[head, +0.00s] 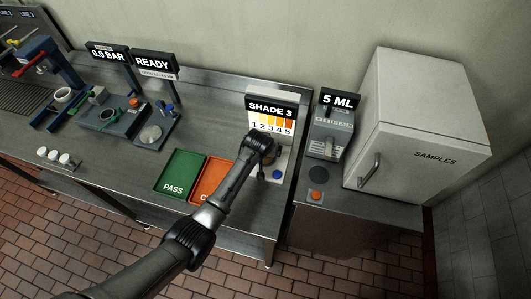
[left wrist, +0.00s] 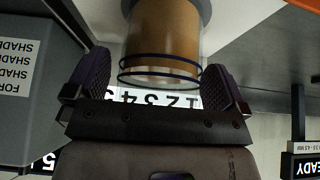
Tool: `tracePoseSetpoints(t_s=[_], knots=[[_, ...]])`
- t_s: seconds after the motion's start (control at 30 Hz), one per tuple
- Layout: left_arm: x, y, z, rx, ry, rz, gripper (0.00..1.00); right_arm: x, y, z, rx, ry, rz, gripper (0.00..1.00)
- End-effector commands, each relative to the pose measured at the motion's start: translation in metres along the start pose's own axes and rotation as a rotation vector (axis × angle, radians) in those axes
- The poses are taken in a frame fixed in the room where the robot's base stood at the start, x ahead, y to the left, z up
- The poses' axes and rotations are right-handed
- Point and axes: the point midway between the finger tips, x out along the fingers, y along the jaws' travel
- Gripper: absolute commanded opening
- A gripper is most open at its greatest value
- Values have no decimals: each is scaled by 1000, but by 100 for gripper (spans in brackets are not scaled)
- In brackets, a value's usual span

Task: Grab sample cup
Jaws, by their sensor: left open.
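The sample cup (left wrist: 160,35) is clear with amber contents and dark blue rings near its rim. In the left wrist view it stands between the two purple-padded fingers of my left gripper (left wrist: 157,72). The fingers are open, with one on each side of the cup; I cannot tell whether either pad touches it. In the head view my left gripper is over the shade station, in front of the SHADE 3 sign (head: 270,107), and my own arm hides the cup. My right gripper is in neither view.
A green PASS tray (head: 180,172) and an orange tray (head: 207,182), partly behind my arm, lie left of the station. The 5 ML device (head: 331,135) and white SAMPLES fridge (head: 425,115) stand to the right. Bare bench lies left of the green tray.

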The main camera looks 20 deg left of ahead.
Motion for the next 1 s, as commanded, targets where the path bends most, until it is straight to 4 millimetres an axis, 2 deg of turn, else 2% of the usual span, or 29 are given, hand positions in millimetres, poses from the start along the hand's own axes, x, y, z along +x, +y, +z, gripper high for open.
tracePoseSetpoints(t_s=[0.27, 0.9, 1.0], knots=[[1, 0, 0, 0, 0, 0, 98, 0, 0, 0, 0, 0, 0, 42], [0, 0, -1, 0, 1, 0, 37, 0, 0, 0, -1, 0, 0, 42], [0, 0, -1, 0, 1, 0, 35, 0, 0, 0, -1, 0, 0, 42]])
